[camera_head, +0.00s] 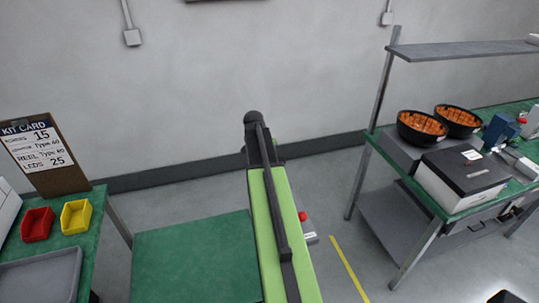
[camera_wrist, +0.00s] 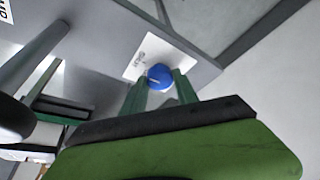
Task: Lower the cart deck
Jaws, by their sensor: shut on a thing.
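A blue round knob (camera_wrist: 160,76) shows in the wrist view on a white label plate (camera_wrist: 147,52) with small print that I cannot read for sure. The plate is fixed to a grey panel (camera_wrist: 195,28). My gripper (camera_wrist: 160,87) has its two green fingers on either side of the knob, shut on it. In the head view my green arm reaches up the middle and hides the knob and the fingers. A flat green surface (camera_head: 190,262) lies left of my arm, perhaps the cart deck; my arm covers its right edge.
A red button on a grey box (camera_head: 310,239) shows just right of my arm. A green bench (camera_head: 440,205) with black bowls (camera_head: 422,127) and a black-topped box stands right. Red and yellow bins (camera_head: 76,217) and a kit card are at left. Floor with a yellow line is clear between.

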